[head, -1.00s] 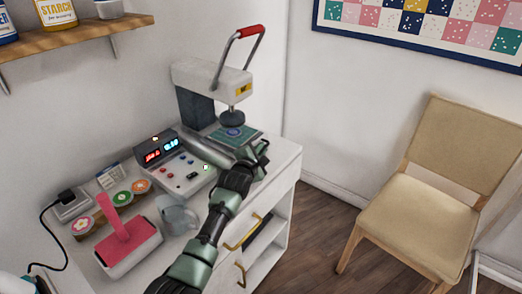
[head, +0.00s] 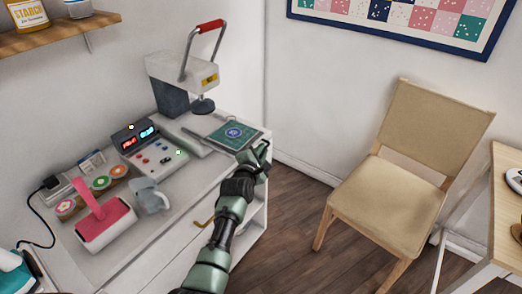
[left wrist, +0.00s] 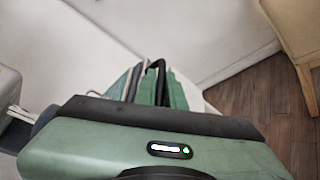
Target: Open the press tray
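The heat press (head: 190,80) stands at the back of the white cabinet, its red-handled lever (head: 210,26) raised. Its tray (head: 222,126) lies out in front of the press head, towards the right cabinet edge, with a green square pad (head: 236,133) bearing a blue round mark on top. My left gripper (head: 260,153) is at the tray's front right edge. My right gripper is in neither view.
A control box (head: 155,148) with lit displays stands left of the tray. A chair (head: 400,180) stands on the right, with open floor between.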

